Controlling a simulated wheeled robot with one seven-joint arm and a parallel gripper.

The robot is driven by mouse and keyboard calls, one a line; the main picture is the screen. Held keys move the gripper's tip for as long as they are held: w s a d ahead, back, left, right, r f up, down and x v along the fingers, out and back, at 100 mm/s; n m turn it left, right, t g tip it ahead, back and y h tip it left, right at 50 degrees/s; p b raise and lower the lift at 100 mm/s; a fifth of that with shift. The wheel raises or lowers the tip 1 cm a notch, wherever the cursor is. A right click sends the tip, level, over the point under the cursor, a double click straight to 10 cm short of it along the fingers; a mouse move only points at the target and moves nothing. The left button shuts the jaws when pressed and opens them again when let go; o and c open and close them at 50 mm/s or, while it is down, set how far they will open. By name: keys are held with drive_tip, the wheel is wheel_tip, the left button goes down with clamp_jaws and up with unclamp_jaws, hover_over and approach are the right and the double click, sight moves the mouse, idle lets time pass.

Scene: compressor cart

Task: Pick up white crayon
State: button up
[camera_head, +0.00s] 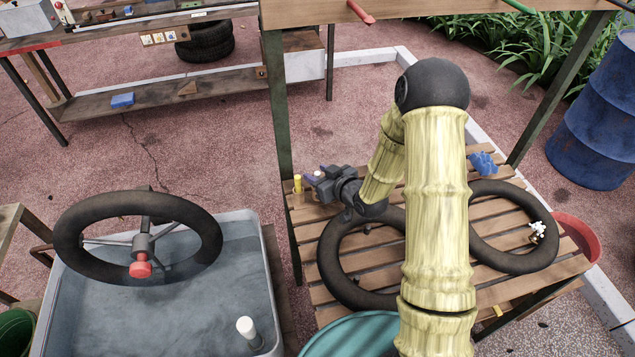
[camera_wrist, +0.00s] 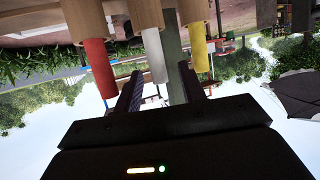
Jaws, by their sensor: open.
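The white crayon (camera_wrist: 154,57) shows in the wrist view between a red crayon (camera_wrist: 100,68) and a yellow crayon (camera_wrist: 199,47). Each colored end sticks out of a wider tan cylinder, and the wrist picture looks upside down. My gripper (camera_wrist: 160,88) is open, with one dark finger on either side of the white crayon in the picture. I see no clear contact, and the depth between them is hard to judge. In the head view my gripper (camera_head: 314,180) is at the far left edge of the slatted table, beside a small yellow piece (camera_head: 298,184).
The slatted wooden table (camera_head: 391,251) holds two black rings (camera_head: 330,262), a blue object (camera_head: 483,163) and a small white object (camera_head: 538,230). A green post (camera_head: 279,130) stands close by my gripper. A grey water tub (camera_head: 90,320) is at left, a blue barrel (camera_head: 597,115) at right.

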drive_tip(key=shift+w+a+f, duration=0.15)
drive_tip(key=shift+w+a, duration=0.05)
drive_tip(key=shift+w, duration=0.1)
clamp_jaws()
idle(0.5)
wheel_tip(320, 180, up, 10)
idle(0.4)
idle(0.6)
